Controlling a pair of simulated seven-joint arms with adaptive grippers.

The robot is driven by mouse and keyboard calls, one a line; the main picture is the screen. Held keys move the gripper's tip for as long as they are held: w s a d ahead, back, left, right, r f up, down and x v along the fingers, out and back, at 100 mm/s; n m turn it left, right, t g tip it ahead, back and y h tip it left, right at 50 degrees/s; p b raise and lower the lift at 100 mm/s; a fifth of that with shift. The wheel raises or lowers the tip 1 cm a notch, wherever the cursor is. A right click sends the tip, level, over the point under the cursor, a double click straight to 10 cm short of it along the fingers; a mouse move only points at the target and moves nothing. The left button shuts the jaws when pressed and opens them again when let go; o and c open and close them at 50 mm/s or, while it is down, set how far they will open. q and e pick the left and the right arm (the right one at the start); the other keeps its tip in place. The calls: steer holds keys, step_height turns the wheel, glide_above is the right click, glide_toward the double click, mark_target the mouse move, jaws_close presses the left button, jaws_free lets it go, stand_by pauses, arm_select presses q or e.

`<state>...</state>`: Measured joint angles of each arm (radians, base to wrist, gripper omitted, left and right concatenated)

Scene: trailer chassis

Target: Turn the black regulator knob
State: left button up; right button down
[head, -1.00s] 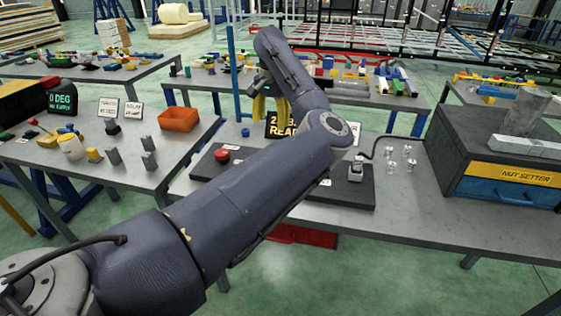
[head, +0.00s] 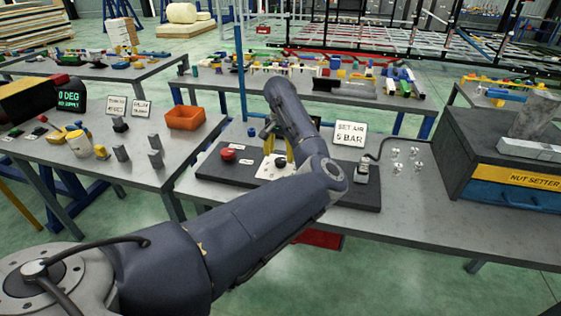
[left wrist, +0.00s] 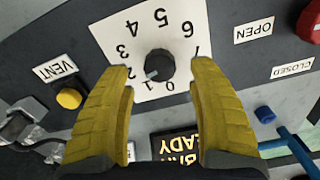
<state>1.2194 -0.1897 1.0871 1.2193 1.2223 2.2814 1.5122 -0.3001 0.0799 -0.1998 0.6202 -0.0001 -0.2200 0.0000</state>
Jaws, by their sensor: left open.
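The black regulator knob (left wrist: 160,65) stands on a white dial plate (left wrist: 105,35) with numbers around it. A pale pointer mark shows at its lower left edge, on the side of the 0. My left gripper (left wrist: 161,73) is open, with its yellow fingers reaching to either side of the knob; gaps show between fingers and knob. In the head view a dark knob (head: 281,162) shows beside my left arm on the dial plate (head: 268,171); the left gripper (head: 268,140) is mostly hidden there. My right gripper is not in view.
A red knob (head: 228,154) sits on the panel's left, near OPEN and CLOSED labels. A yellow button (left wrist: 69,98) lies by the VENT label. A sign (head: 350,133) reads SET AIR 5 BAR. A dark display (left wrist: 175,146) is partly hidden by my fingers. An orange bin (head: 185,117) stands left.

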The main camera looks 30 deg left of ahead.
mark_target(280, 160)
arm_select(q)
steer(key=shift+f, duration=1.65)
jaws_close()
